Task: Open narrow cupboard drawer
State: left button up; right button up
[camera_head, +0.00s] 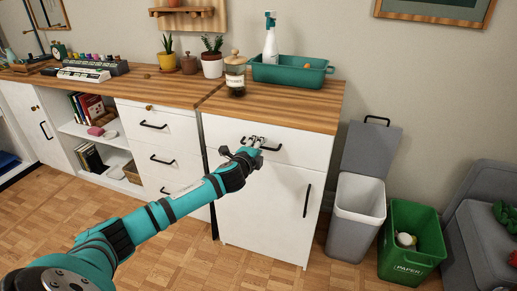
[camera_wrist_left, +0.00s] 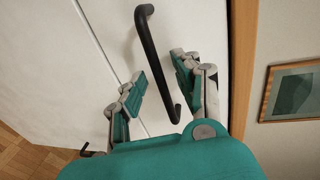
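The narrow white cupboard (camera_head: 262,215) has a top drawer (camera_head: 290,146) with a black bar handle (camera_head: 268,147). The drawer front looks flush with the cupboard, so it appears closed. My left gripper (camera_head: 253,141) is at the drawer front and hides part of the handle. In the left wrist view, the black handle (camera_wrist_left: 153,55) runs between the two spread fingers of my left gripper (camera_wrist_left: 158,70). I see a gap between each finger and the bar. My right gripper is in neither view.
A door with a vertical handle (camera_head: 307,200) is below the drawer. A green tray (camera_head: 290,73), a jar (camera_head: 235,75) and plants stand on the wooden top. A grey bin (camera_head: 356,215) and a green paper bin (camera_head: 412,240) stand to the right. The floor in front is clear.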

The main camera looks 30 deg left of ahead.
pick_arm(q)
jog(key=shift+w, duration=0.2)
grip_shut()
dwell(0.5)
